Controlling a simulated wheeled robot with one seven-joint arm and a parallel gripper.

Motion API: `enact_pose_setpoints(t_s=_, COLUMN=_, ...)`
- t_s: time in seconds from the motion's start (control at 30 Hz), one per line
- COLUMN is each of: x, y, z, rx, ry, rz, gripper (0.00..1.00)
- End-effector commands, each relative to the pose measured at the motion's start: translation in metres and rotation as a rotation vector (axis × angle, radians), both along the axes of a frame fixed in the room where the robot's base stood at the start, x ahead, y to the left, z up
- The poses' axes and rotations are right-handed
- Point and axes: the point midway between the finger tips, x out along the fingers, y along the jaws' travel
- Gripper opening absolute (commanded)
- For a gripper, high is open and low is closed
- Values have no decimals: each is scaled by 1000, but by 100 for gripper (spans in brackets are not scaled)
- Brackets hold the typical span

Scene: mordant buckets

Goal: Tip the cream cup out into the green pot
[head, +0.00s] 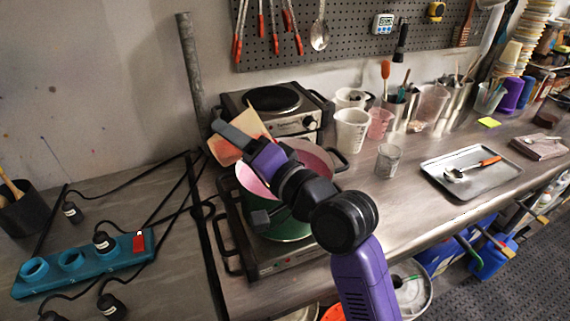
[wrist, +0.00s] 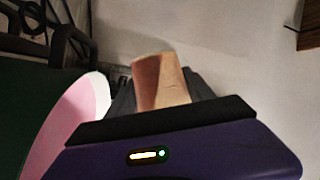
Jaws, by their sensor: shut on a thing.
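The cream cup (head: 222,152) is held in my gripper (head: 232,138), above the back-left side of the green pot. Part of the cup shows cream and part shows orange-brown; a grey finger crosses it in the head view. In the wrist view the cup (wrist: 172,82) stands out beyond the dark fingers. It looks tilted, but I cannot tell how far, nor see what is in it. The green pot (head: 290,232) sits on a hot plate, its pink inner wall showing; my wrist hides much of its opening. In the wrist view its pink-and-white rim (wrist: 78,118) is at the left.
A second burner (head: 275,98) stands behind the pot, against the wall. White and clear beakers (head: 351,128) stand to the right, with a metal tray (head: 472,172) holding a spoon farther right. A teal rack (head: 80,262) with cables lies at the left. A grey post rises behind the cup.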

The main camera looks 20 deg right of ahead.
Motion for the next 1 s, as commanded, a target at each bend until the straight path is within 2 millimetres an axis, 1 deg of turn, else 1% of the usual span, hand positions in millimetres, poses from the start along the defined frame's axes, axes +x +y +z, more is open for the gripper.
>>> enact_pose_setpoints(t_s=1.0, x=0, y=-1, z=6, rx=88, ry=-4, rz=2, gripper=8)
